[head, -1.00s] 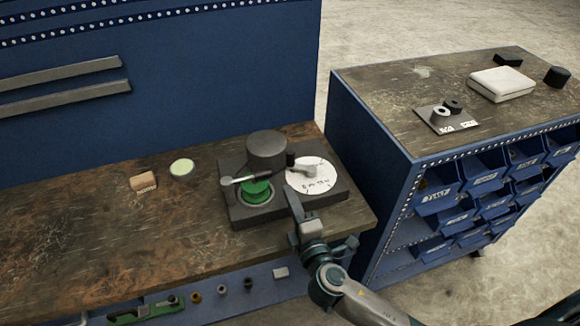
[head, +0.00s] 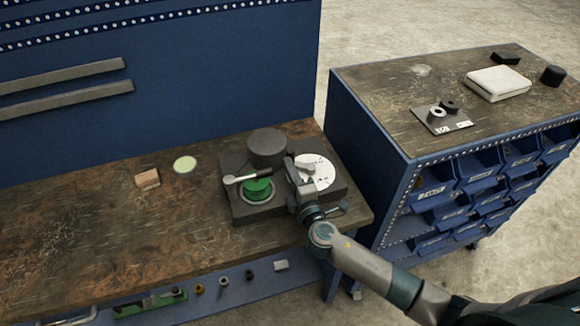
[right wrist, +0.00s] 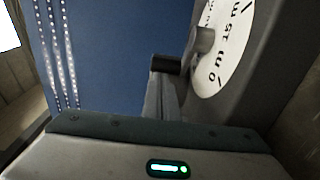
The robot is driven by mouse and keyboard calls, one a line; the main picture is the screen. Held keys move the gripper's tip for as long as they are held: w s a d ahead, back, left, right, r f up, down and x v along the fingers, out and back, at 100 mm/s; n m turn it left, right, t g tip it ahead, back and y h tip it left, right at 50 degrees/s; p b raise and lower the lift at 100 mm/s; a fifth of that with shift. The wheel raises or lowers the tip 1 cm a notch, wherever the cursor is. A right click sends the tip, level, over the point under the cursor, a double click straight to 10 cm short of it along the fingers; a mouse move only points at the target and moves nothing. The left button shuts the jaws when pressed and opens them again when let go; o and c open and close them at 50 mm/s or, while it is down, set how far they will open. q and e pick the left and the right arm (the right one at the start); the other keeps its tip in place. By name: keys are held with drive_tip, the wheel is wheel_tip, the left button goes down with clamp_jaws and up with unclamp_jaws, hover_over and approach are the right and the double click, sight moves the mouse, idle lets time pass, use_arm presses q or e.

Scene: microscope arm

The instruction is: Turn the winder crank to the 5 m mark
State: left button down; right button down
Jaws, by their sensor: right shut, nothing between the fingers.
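The winder has a dark base (head: 238,212) on the bench's right end. It bears a black cylinder (head: 267,147), a green drum (head: 257,189) with a grey lever (head: 240,178) across it, and a white dial (head: 324,172) with printed marks. A grey hub with a short arm (head: 306,168) sits on the dial; the hub also shows in the right wrist view (right wrist: 203,40), with a dark handle (right wrist: 165,63). My right gripper (head: 290,161) is shut and empty, at the dial's left side, close to that handle. Contact is unclear, and the gripper partly hides the handle in the head view.
A wooden block (head: 147,178) and a pale green disc (head: 185,165) lie left of the winder. A blue panel (head: 200,70) stands behind the bench. A bin cabinet (head: 375,165) stands to the right. The bench's left part is clear.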

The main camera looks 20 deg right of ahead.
drive_tip(key=shift+w+d+m+h+b, duration=0.15)
drive_tip(key=shift+w+m+h+b, duration=0.35)
drive_tip(key=shift+h, duration=0.3)
drive_tip(key=shift+w+d, duration=0.1)
drive_tip(key=shift+w, duration=0.05)
